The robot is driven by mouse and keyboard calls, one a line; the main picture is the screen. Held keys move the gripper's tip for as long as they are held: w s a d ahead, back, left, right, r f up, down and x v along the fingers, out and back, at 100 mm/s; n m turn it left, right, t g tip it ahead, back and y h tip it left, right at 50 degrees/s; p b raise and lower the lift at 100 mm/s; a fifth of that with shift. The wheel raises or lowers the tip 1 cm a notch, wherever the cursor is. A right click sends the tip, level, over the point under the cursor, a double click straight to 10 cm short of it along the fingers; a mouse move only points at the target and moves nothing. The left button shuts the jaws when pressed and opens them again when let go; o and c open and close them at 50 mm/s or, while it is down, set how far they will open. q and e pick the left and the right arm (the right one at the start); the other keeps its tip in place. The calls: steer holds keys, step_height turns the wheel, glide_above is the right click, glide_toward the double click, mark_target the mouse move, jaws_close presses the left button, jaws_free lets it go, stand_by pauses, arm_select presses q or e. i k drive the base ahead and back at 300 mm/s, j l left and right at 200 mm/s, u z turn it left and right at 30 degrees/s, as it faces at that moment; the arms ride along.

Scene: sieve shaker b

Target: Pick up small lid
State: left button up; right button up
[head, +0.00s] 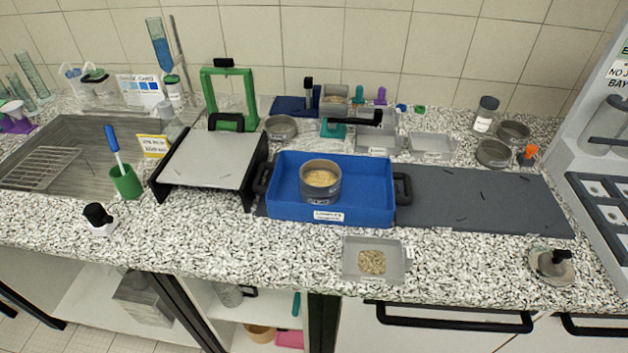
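A small round grey lid-like disc with a black upright knob (552,265) lies on the speckled counter at the front right. I take it for the small lid; no label on it can be read. It stands apart from other things, close to the counter's front edge. Neither of my grippers shows in the head view.
A blue tray (290,212) with black handles holds a sieve of grains (321,181). A clear dish of grains (374,262) lies in front. A dark grey mat (490,203) lies behind the lid, and a grey machine (600,150) stands at the right. Counter around the lid is clear.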

mark_target(553, 267)
steer(key=z, duration=1.6)
